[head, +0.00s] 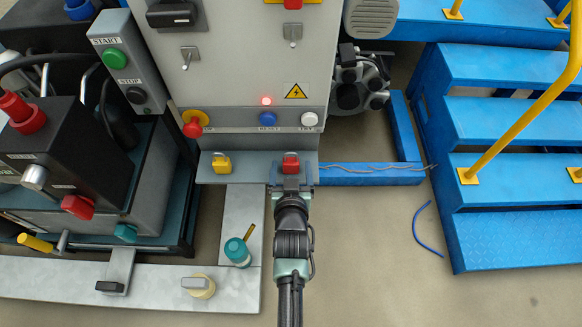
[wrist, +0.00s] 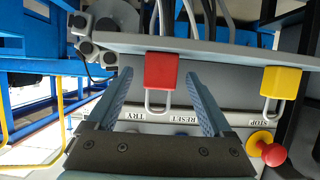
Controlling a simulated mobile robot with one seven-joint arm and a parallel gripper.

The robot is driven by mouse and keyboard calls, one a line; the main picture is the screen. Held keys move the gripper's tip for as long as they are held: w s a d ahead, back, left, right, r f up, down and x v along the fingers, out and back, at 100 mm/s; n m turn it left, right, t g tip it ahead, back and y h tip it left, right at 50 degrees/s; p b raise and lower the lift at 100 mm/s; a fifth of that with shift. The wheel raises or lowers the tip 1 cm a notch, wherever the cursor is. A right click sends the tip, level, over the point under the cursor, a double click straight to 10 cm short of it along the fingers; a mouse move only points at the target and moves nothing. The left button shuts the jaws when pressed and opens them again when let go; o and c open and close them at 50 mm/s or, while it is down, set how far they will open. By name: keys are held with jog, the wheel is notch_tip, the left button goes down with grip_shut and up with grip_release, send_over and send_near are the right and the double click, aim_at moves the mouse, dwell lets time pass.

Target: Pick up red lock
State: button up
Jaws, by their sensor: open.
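The red lock (head: 290,162) is a red padlock with a grey shackle on the narrow grey ledge (head: 240,168) below the cabinet's buttons. In the wrist view the red lock (wrist: 161,72) lies between and just beyond my fingers, its shackle pointing towards the gripper's base. My gripper (head: 291,182) is right at the lock in the head view. In the wrist view my gripper (wrist: 160,82) is open, with one finger on each side of the lock and visible gaps. Whether a finger touches it cannot be told.
A yellow lock (head: 221,163) sits on the same ledge to the left; it also shows in the wrist view (wrist: 281,82). The grey cabinet (head: 245,75) rises behind the ledge. Blue stairs (head: 500,150) stand at right. A teal pot (head: 237,251) stands left of my arm.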

jog(key=shift+b+x, duration=0.65)
jog(key=shift+x, duration=0.65)
grip_shut()
